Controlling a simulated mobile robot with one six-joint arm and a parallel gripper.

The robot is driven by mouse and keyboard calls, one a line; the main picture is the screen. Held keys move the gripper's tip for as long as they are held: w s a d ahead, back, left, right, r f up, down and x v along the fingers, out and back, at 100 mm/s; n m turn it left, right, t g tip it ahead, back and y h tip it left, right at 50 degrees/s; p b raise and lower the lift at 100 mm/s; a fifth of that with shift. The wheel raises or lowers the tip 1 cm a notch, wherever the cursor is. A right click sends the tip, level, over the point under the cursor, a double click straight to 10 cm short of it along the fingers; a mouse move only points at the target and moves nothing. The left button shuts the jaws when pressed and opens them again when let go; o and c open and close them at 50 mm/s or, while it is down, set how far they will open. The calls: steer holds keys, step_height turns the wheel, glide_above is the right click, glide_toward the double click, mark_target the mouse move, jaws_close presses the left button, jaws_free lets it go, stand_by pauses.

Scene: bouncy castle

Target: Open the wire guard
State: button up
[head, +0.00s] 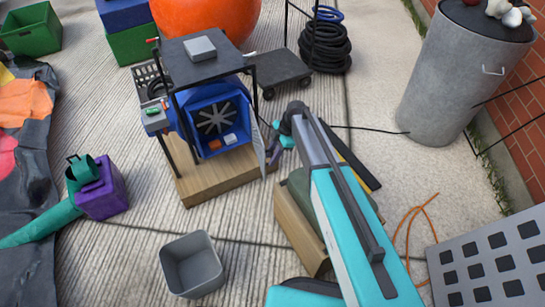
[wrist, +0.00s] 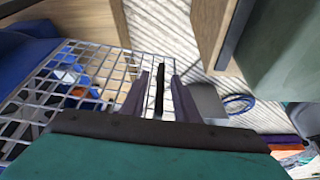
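The blue blower (head: 188,128) stands on a wooden base, with its fan and some small orange and pale pieces visible in its front opening. The wire guard (head: 263,152) is swung out from the opening's right side and shows almost edge-on. In the wrist view its mesh (wrist: 105,68) fills the left side, with orange and blue bits seen through it. My gripper (head: 282,142) is beside the guard's outer edge. In the wrist view my gripper (wrist: 160,97) is open, with a dark upright bar (wrist: 159,88) between its fingers and gaps on both sides. I cannot tell whether they touch it.
A wooden box (head: 297,230) with a dark green top lies under my arm. A grey bin (head: 190,265) stands on the front paving, and a purple box (head: 103,192) is at left. A dark trolley (head: 280,70) and coiled hose (head: 325,48) are behind. Paving left of the bin is clear.

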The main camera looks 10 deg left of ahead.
steer(key=p+v, duration=0.2)
steer(key=v, duration=1.1)
steer(key=shift+r, duration=0.3)
steer(key=shift+w, duration=0.1)
